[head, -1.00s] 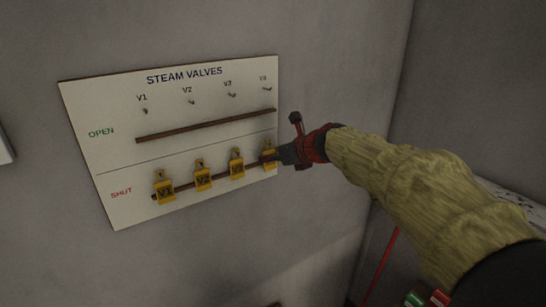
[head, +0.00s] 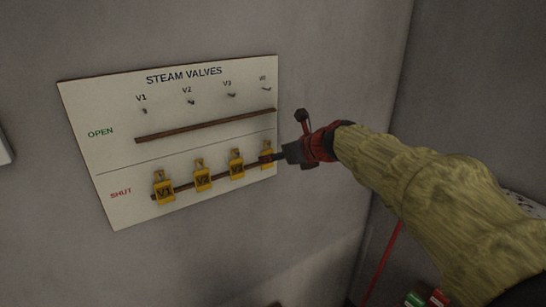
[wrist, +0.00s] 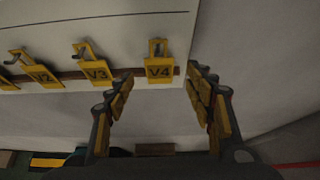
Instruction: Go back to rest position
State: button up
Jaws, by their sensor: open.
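My gripper (head: 276,156) is in front of the right end of the steam valves board (head: 205,117). In the wrist view my gripper (wrist: 158,83) is open, its two fingers standing apart on either side of the yellow V4 tag (wrist: 159,70). The V4 tag (head: 267,158) hangs on the SHUT row, partly hidden by the gripper in the head view. The yellow tags V1 (head: 164,188), V2 (head: 202,176) and V3 (head: 236,165) hang on the same row. I see nothing held between the fingers.
The OPEN rail (head: 205,126) is bare, with small hooks above it under the labels. A grey wall surrounds the board, and a corner lies to its right. A red line (head: 384,262) and green and red items (head: 426,299) show at lower right.

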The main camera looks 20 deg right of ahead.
jog(key=v, duration=0.9)
jog(key=s+a+f+n+g+h+b, duration=0.1)
jog(key=s+f+n+g+b, duration=0.1)
jog(key=s+f+n+b, duration=0.5)
jog(key=s+a+f+n+g+h+b, duration=0.1)
jog(key=s+f+n+b, duration=0.6)
jog(key=s+f+n, duration=0.6)
jog(key=s+a+f+n+g+h+b, duration=0.1)
jog(key=s+f+n+b, duration=0.7)
jog(key=f, duration=1.3)
jog(key=s+n+g, duration=0.1)
jog(key=s+n, duration=0.1)
jog(key=n, duration=0.2)
jog(key=shift+s+a+f+g+h, duration=0.2)
jog(key=shift+a+f+g+h, duration=0.05)
jog(key=shift+g+h, duration=0.05)
jog(key=shift+c, duration=0.9)
